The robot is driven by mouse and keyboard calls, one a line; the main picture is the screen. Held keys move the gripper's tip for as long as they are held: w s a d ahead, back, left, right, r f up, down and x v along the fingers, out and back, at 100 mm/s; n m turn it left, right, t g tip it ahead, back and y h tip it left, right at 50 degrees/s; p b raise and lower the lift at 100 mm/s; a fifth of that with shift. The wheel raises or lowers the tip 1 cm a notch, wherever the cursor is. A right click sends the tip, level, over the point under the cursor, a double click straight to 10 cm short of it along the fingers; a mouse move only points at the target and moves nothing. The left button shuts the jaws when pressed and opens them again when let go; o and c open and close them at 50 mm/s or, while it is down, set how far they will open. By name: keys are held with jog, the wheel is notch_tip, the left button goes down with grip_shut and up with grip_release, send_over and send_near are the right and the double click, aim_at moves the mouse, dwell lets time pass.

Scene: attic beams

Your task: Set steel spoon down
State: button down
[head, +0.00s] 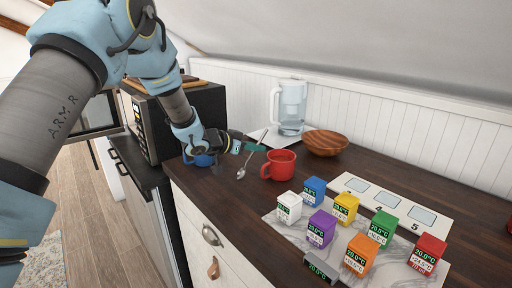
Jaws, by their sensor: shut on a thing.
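A steel spoon (242,171) shows just beyond my gripper (262,147), its bowl low and its handle running up toward the fingers. My gripper is shut on the spoon, over the dark wooden counter, behind the red mug and to the right of the blue mug. The spoon's bowl end is at or close above the counter top; I cannot tell whether it touches. The upper part of the handle is partly hidden by the fingers.
A red mug (279,165) and a blue mug (202,158) stand close by. A wooden bowl (325,143) and a water pitcher (291,107) are behind. Several coloured cubes sit on a marble board (407,272) at right. The counter (228,200) is clear in front of the red mug.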

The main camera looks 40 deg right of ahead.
jog(key=c, duration=0.9)
grip_release()
jog(key=shift+r, duration=0.2)
jog(key=shift+w+a, duration=0.1)
jog(key=shift+a, duration=0.25)
jog(key=s+b+v, duration=0.1)
jog(key=b+v, duration=0.1)
jog(key=v, duration=0.9)
jog(key=shift+w+r+b, duration=0.2)
jog(key=shift+w+b, duration=0.15)
jog(key=shift+w, duration=0.05)
jog(key=shift+a, duration=0.1)
